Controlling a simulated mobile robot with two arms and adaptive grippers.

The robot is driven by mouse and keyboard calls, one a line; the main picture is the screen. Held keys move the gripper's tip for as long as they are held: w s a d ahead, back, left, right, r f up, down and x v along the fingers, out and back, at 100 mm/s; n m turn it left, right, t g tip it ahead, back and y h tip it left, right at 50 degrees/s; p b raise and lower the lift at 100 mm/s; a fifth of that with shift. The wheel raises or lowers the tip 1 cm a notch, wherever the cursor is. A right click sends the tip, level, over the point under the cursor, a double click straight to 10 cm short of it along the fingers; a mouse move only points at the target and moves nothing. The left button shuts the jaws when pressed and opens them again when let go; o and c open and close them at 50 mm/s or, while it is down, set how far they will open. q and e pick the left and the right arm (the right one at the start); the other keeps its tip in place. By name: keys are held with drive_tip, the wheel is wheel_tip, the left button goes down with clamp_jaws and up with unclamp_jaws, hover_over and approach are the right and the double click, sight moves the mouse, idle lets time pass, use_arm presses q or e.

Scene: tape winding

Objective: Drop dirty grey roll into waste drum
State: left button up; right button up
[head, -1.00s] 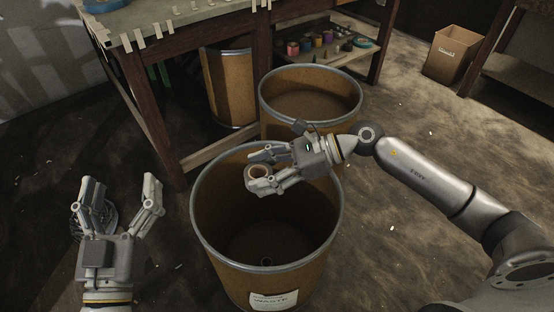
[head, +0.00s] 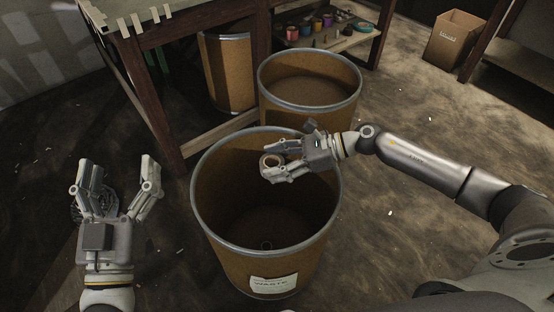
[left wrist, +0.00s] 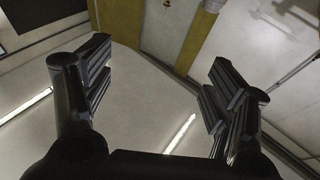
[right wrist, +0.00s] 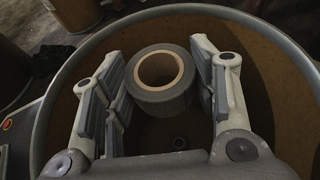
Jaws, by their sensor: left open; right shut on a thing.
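The grey roll (head: 271,161) has a tan core and sits between the fingers of my right gripper (head: 272,162). My right gripper is shut on it and holds it over the mouth of the waste drum (head: 265,276). In the right wrist view the roll (right wrist: 161,98) is held between both finger pads, with the drum's rim (right wrist: 47,110) around it. The drum is brown with a metal rim and a white label reading "WASTE". A small ring-shaped thing (head: 266,244) lies on its bottom. My left gripper (head: 120,172) is open and empty, left of the drum.
A second brown drum (head: 310,82) stands behind the waste drum. A wooden table (head: 190,22) is at the back left, with another drum (head: 228,70) beneath it. A shelf (head: 325,40) holds colored rolls. A cardboard box (head: 455,38) stands at the back right.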

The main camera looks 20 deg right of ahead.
wheel_tip(320, 180, down, 3)
drive_tip(key=shift+f+b, duration=0.1)
drive_tip(key=shift+b, duration=0.8)
use_arm(q)
drive_tip(key=s+r+t+h, duration=0.2)
drive_tip(key=s+r+t, duration=0.3)
drive_tip(key=r, duration=0.3)
drive_tip(key=shift+s+a+t+h, duration=0.2)
drive_tip(key=shift+s+t+h, duration=0.1)
drive_tip(key=shift+s+t, duration=0.1)
use_arm(e)
drive_tip(key=shift+f, duration=0.1)
drive_tip(key=o, duration=1.1)
drive_tip(key=v, duration=1.2)
drive_tip(key=shift+s+f, duration=0.1)
